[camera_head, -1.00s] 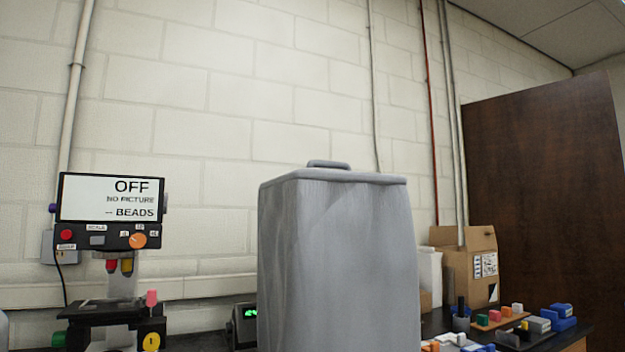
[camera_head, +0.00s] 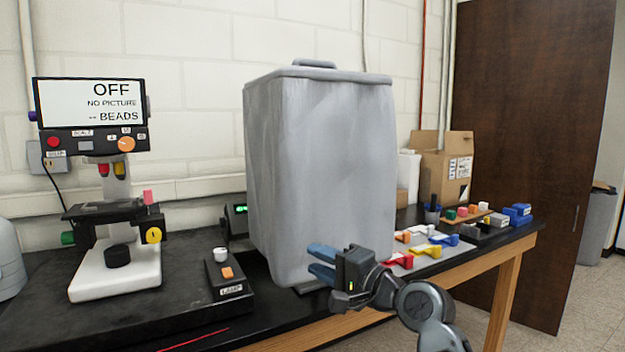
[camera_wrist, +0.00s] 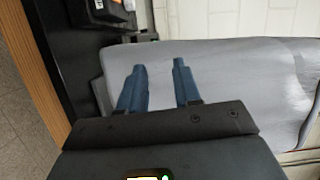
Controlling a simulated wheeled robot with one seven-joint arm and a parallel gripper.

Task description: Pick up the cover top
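The cover is a tall grey box-like hood (camera_head: 318,170) standing on the black bench. Its top (camera_head: 320,74) is a flat rim with a small raised handle (camera_head: 314,63) on it. In the wrist view the cover's grey side (camera_wrist: 225,75) fills much of the picture, lying sideways. My gripper (camera_head: 320,263) is in front of the cover's lower part, well below the top. In the wrist view its two blue fingers (camera_wrist: 160,80) are apart, with nothing held between them. What the cover hides cannot be seen.
A microscope-like device with a screen (camera_head: 92,103) stands at the left. A small black box with knobs (camera_head: 228,279) is beside the cover. Coloured clips (camera_head: 427,250), a tray of blocks (camera_head: 470,214) and a cardboard box (camera_head: 445,165) are at the right. The bench edge (camera_head: 490,262) is at the front right.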

